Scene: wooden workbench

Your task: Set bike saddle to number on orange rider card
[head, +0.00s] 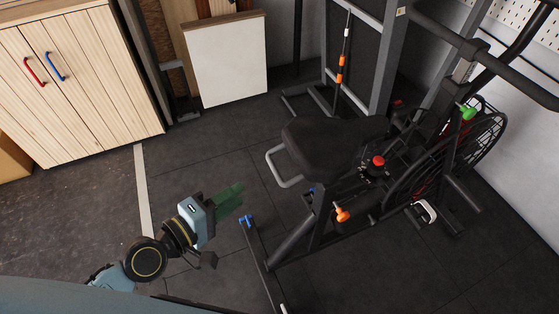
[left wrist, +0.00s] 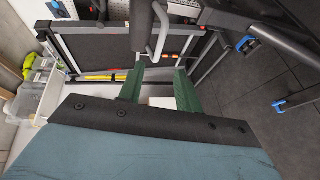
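The exercise bike's black saddle (head: 335,140) is in the middle of the head view, with a grey bent bar (head: 283,170) at its rear. An orange knob (head: 342,214) sits low on the frame below it. My left gripper (head: 238,195), with green fingers, is left of the saddle and apart from it. In the left wrist view its fingers (left wrist: 158,85) are spread with nothing held between them; the grey bar (left wrist: 158,38) shows beyond them. I make out no orange rider card and no saddle numbers. My right gripper is not in view.
A red knob (head: 378,160) and a green knob (head: 467,113) are on the bike. A blue-tipped floor bar (head: 258,255) lies close to my left gripper. A wooden cabinet (head: 75,85) and a white board (head: 227,60) stand behind. Floor between cabinet and bike is clear.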

